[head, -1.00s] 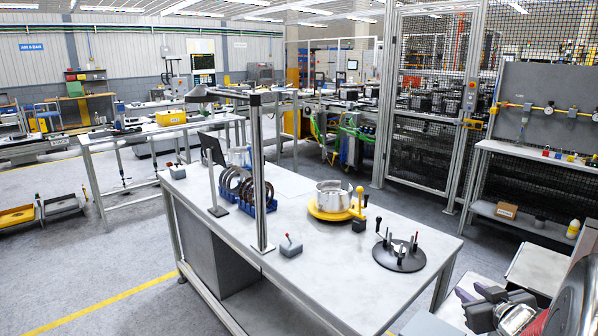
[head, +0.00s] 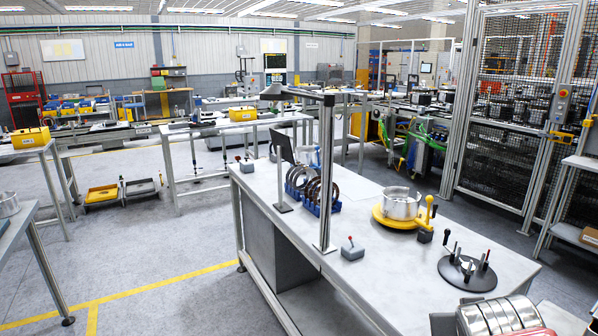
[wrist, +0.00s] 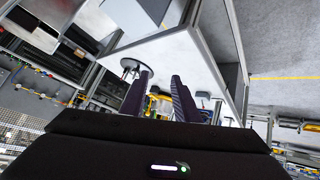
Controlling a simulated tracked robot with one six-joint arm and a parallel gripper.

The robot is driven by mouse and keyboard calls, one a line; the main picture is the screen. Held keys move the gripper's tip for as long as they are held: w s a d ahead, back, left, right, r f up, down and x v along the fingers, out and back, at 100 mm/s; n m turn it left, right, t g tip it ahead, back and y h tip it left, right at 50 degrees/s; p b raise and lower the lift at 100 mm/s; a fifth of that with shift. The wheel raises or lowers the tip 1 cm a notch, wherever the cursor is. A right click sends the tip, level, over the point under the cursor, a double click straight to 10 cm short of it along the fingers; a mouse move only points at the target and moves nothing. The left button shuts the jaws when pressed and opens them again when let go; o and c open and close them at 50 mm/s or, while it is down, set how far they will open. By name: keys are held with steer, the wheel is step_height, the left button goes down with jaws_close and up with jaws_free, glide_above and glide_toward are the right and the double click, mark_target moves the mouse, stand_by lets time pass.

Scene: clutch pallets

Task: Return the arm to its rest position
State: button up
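My gripper (wrist: 160,76) shows in the wrist view. Its two dark fingers stand apart with a clear gap between them, and I see nothing held. Through and around the fingers, the workbench and the room appear tilted, some way off from the fingertips. In the head view the gripper is not visible. A silver banded shape (head: 498,316) is cut off at the bottom edge; I cannot tell whether it belongs to my arm.
The workbench (head: 385,290) carries a silver drum (head: 401,204) on a yellow base, a black round stand (head: 468,274), blue racks of rings (head: 322,197) and a metal post (head: 326,170). Another table (head: 22,240) is at far left. The floor between (head: 150,250) is clear.

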steer(key=s+a+f+n+g+y, duration=0.1)
steer(key=s+a, duration=0.3)
steer(key=a, duration=0.4)
steer(key=s+a+f+n+g+y, duration=0.1)
steer(key=s+a+y, duration=0.2)
steer(key=s+a, duration=0.2)
steer(key=a, duration=0.3)
steer(key=shift+s+y, duration=0.25)
steer(key=shift+y, duration=0.05)
